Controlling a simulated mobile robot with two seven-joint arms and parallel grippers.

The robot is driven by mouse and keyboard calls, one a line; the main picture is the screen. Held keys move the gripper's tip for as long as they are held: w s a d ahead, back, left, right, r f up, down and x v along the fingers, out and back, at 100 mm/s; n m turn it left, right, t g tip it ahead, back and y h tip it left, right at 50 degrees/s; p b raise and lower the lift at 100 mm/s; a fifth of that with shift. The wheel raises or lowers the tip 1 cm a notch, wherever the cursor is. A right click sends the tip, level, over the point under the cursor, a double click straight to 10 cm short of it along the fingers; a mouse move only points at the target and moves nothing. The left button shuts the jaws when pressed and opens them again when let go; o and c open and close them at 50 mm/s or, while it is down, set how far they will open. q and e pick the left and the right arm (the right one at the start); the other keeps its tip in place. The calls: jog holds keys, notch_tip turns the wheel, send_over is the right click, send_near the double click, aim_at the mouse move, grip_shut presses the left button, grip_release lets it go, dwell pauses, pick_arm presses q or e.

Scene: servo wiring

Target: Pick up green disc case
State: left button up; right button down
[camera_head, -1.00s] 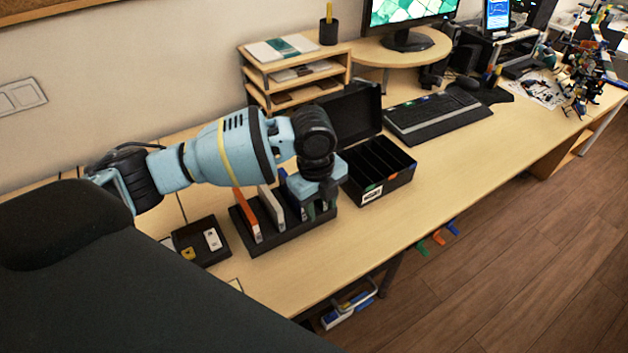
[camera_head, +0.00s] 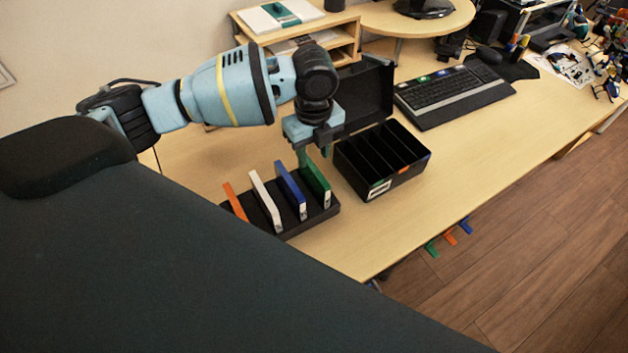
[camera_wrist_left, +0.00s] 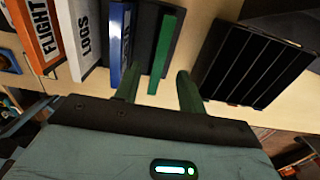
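The green disc case (camera_head: 315,182) stands upright in the right-hand slot of a black rack (camera_head: 291,226). In the left wrist view the green case (camera_wrist_left: 165,45) shows its narrow edge. My left gripper (camera_head: 314,156) is at the far end of the green case, fingers pointing down. In the left wrist view my left gripper (camera_wrist_left: 157,88) is open, with one green finger on each side of the case's line and gaps visible. It holds nothing. My right gripper is not in view.
A blue case (camera_head: 290,187), a white case (camera_head: 265,201) and an orange case (camera_head: 235,203) stand left of the green one. An open black box (camera_head: 383,186) with empty slots and a raised lid (camera_head: 365,92) is close on the right. A keyboard (camera_head: 452,93) lies beyond.

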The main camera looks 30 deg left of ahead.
aim_at(314, 168)
pick_arm(q)
jog(key=shift+f, duration=0.4)
jog(key=shift+s+d+f, duration=0.1)
jog(key=shift+f, duration=2.45)
grip_shut()
